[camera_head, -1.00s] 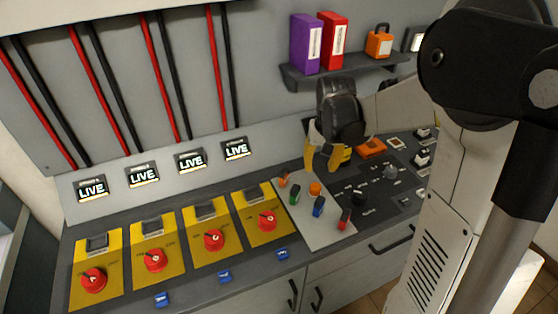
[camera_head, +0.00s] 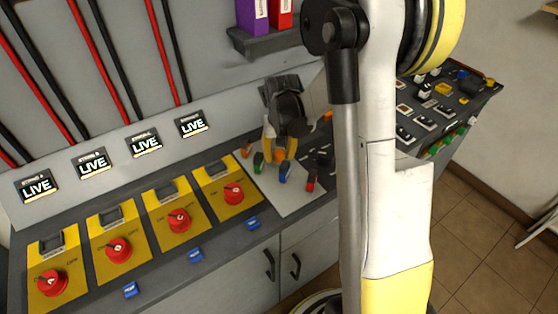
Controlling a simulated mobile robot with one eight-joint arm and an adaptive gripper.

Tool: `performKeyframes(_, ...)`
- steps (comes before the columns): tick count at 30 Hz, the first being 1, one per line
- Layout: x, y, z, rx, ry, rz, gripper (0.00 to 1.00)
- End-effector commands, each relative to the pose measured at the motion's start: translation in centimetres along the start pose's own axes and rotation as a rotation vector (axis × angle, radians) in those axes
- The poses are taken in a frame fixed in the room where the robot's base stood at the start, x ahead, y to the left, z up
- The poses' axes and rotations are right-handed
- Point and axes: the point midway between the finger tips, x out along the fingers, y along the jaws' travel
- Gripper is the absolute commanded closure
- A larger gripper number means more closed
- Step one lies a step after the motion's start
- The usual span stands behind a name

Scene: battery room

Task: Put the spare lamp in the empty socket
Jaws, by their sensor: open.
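My gripper (camera_head: 280,150) is open over the light grey mat (camera_head: 295,205) on the bench, its yellow fingers pointing down. A small orange piece (camera_head: 279,155) shows between the fingertips; I cannot tell whether they touch it. Close by on the mat are a green piece (camera_head: 258,162), a blue piece (camera_head: 284,173), a red piece (camera_head: 310,182) and a brown-orange piece (camera_head: 246,150). I cannot tell which of these is the spare lamp. The empty socket cannot be made out; my arm hides part of the control panel (camera_head: 455,105).
Yellow plates with red rotary switches (camera_head: 179,220) line the bench to the left, with blue tags (camera_head: 195,255) along its front edge. LIVE displays (camera_head: 144,142) are on the wall behind. A shelf (camera_head: 262,42) with purple and red binders is above.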

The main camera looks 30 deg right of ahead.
Motion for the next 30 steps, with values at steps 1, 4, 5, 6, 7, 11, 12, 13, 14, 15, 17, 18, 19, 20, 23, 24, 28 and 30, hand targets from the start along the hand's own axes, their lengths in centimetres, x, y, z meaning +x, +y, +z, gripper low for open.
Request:
performKeyframes(1,0.3,0.0,0.0,0.000,0.000,0.000,0.60)
performKeyframes(4,0.2,0.0,0.0,0.000,0.000,0.000,0.60)
performKeyframes(5,0.1,0.0,0.0,0.000,0.000,0.000,0.60)
performKeyframes(6,0.1,0.0,0.0,0.000,0.000,0.000,0.60)
performKeyframes(7,0.1,0.0,0.0,0.000,0.000,0.000,0.67)
performKeyframes(11,0.1,0.0,0.0,0.000,0.000,0.000,0.99)
performKeyframes(12,0.1,0.0,0.0,0.000,0.000,0.000,0.99)
performKeyframes(13,0.1,0.0,0.0,0.000,0.000,0.000,1.00)
performKeyframes(14,0.1,0.0,0.0,0.000,0.000,0.000,1.00)
performKeyframes(15,0.1,0.0,0.0,0.000,0.000,0.000,1.00)
performKeyframes(17,0.1,0.0,0.0,0.000,0.000,0.000,1.00)
performKeyframes(18,0.1,0.0,0.0,0.000,0.000,0.000,1.00)
performKeyframes(19,0.1,0.0,0.0,0.000,0.000,0.000,1.00)
performKeyframes(20,0.1,0.0,0.0,0.000,0.000,0.000,1.00)
performKeyframes(23,-0.1,0.0,0.0,0.000,0.000,0.000,1.00)
performKeyframes(24,-0.4,0.0,-0.1,0.000,0.000,0.000,1.00)
performKeyframes(28,-1.8,0.0,-0.2,0.000,0.000,0.000,1.00)
performKeyframes(30,-3.0,0.0,-0.3,0.000,0.000,0.000,1.00)
